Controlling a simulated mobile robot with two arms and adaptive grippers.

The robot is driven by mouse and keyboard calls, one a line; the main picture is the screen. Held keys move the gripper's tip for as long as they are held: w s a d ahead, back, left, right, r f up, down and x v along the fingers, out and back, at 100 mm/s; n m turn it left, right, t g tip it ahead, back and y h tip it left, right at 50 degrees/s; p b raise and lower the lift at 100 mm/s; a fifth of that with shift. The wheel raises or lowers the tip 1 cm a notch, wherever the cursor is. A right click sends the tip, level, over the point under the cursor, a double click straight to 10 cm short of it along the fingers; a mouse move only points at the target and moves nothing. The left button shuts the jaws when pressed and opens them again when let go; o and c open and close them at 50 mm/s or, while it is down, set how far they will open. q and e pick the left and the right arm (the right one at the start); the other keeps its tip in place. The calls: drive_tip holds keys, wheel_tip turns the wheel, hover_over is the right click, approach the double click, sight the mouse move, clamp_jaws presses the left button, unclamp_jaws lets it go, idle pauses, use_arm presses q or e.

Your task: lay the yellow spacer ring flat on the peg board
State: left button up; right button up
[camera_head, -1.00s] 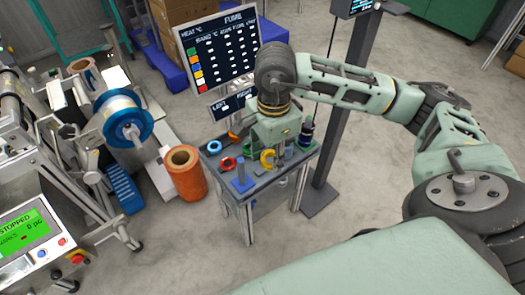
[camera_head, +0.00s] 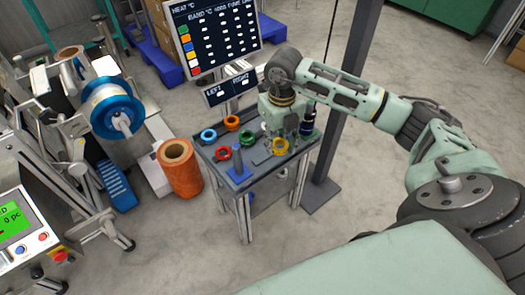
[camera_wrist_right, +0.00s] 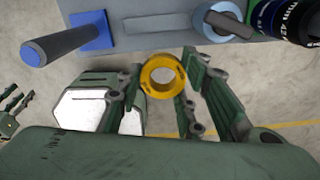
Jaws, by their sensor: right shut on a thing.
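The yellow spacer ring (camera_head: 280,146) is at the tips of my right gripper (camera_head: 281,134), over the front right of the small table. In the right wrist view the ring (camera_wrist_right: 163,75) sits between the two fingers of the right gripper (camera_wrist_right: 160,82), its hole showing. The gripper is shut on it. The grey peg board (camera_head: 262,168) lies on the table top and carries a blue post (camera_head: 238,160) on a square base. The board's edge (camera_wrist_right: 150,32) shows beyond the ring in the wrist view. My left gripper (camera_wrist_right: 14,104) shows small at the wrist view's left edge, fingers apart.
Blue (camera_head: 208,134), orange (camera_head: 232,122), green (camera_head: 247,137) and red (camera_head: 224,153) rings lie on the table. A sign (camera_head: 230,91) stands behind. An orange roll (camera_head: 179,168) is left.

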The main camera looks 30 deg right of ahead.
hover_over(262, 158)
wheel_tip(262, 158, down, 3)
drive_tip(key=shift+d+f+b, duration=0.1)
drive_tip(key=shift+b, duration=0.2)
wheel_tip(262, 158, down, 3)
drive_tip(key=shift+f+b, duration=0.1)
drive_tip(key=shift+b, duration=0.2)
use_arm(q)
drive_tip(key=r, duration=0.5)
drive_tip(key=shift+w, duration=0.35)
use_arm(e)
drive_tip(key=shift+w+f, duration=0.1)
drive_tip(key=shift+f, duration=0.3)
drive_tip(key=shift+f, duration=0.1)
drive_tip(key=o, duration=1.2)
drive_tip(key=shift+c, duration=0.2)
use_arm(q)
drive_tip(key=shift+r, duration=0.15)
